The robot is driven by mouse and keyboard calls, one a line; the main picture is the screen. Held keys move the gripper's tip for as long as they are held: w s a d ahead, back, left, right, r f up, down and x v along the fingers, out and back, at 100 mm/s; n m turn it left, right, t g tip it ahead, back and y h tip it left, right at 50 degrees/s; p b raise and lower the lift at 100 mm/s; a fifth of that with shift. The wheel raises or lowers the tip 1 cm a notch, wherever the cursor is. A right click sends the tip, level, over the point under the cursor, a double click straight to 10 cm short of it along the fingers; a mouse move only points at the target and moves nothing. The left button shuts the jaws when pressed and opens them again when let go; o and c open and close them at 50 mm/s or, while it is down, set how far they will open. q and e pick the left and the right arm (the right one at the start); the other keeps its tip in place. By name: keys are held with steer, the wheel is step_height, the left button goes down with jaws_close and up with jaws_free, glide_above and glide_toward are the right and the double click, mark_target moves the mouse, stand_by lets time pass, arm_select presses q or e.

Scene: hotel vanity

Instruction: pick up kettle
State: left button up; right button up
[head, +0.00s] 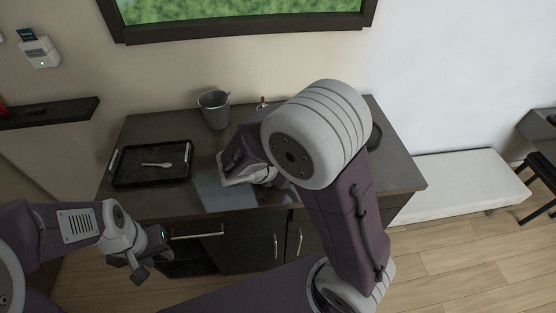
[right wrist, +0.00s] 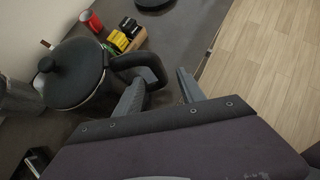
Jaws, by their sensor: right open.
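The black kettle (right wrist: 75,72) stands on the counter at the left of the right wrist view, with a round lid and knob. Its curved dark handle (right wrist: 145,66) reaches toward my right gripper (right wrist: 160,88). That gripper is open, its two fingers spread just at the handle's outer end. I cannot tell whether they touch the handle. In the head view my right arm hides the kettle. My left gripper (head: 145,262) hangs in front of the cabinet, away from the counter, and its jaw opening is unclear.
A black tray (head: 120,180) with a white spoon (head: 157,165) lies at the counter's left. A grey bucket (head: 214,108) stands at the back. A red cup (right wrist: 91,21) and small boxes (right wrist: 122,36) stand beyond the kettle. A cabinet drawer handle (head: 197,235) sits below the counter.

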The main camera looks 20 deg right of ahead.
steer(key=x, duration=0.8)
steer(key=shift+w+d+f, duration=0.15)
steer(key=shift+w+f, duration=0.05)
steer(key=shift+w, duration=0.2)
steer(key=shift+w+d+f, duration=0.2)
steer(key=shift+d, duration=0.1)
steer(key=shift+s+a+r, duration=0.1)
jaws_close()
